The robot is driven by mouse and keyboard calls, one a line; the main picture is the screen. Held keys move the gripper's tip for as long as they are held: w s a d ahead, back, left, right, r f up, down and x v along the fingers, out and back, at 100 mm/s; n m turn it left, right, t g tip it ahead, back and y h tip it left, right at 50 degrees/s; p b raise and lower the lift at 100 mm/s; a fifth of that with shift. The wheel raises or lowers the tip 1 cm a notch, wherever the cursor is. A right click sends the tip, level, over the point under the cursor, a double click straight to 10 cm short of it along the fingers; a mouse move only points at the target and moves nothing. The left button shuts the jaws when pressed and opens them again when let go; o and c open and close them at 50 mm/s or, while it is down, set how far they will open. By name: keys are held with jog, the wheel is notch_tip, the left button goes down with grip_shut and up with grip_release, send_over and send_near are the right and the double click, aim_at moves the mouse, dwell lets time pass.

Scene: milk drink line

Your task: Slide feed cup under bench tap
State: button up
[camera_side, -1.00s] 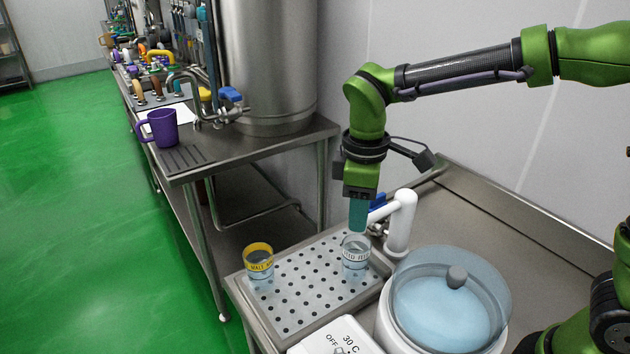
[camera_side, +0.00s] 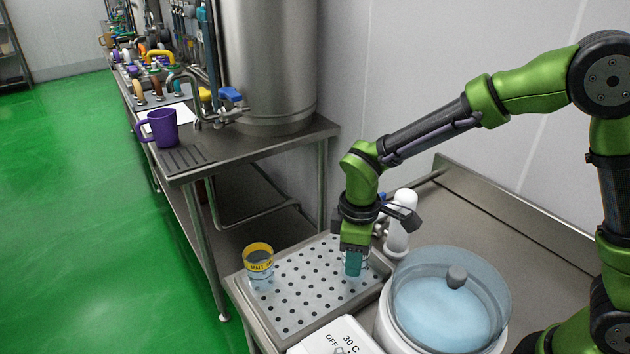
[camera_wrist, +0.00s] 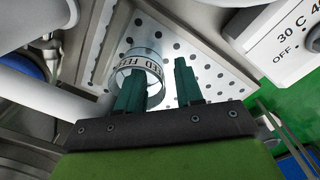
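The feed cup, a clear glass with a lettered white band, stands upright on the perforated tray (camera_side: 310,295). It is mostly hidden behind my fingers in the side view and shows in the wrist view (camera_wrist: 150,68). My gripper (camera_side: 353,264) is low at the cup. In the wrist view its teal fingers (camera_wrist: 160,85) are apart, one overlapping the cup and the other to its right. Whether the left finger is inside or outside the cup I cannot tell. The white bench tap (camera_side: 400,225) with a blue handle stands just behind and right of the gripper.
A yellow-rimmed malt cup (camera_side: 259,262) stands on the tray's left part. A lidded white vat (camera_side: 445,305) and a white control box (camera_side: 335,338) border the tray's right and front. A purple mug (camera_side: 160,128) stands on the other bench.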

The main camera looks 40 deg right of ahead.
jog(key=shift+c, duration=0.5)
grip_shut()
jog(key=shift+w, duration=0.1)
jog(key=shift+w+d, duration=0.2)
jog(key=shift+w, duration=0.35)
jog(key=shift+o, duration=0.8)
grip_release()
jog(key=shift+d, duration=0.1)
jog(key=shift+w+d, duration=0.1)
jog(key=shift+w, duration=0.05)
jog(key=r, duration=1.7)
jog(key=shift+s+a, duration=0.35)
jog(key=shift+a, duration=0.05)
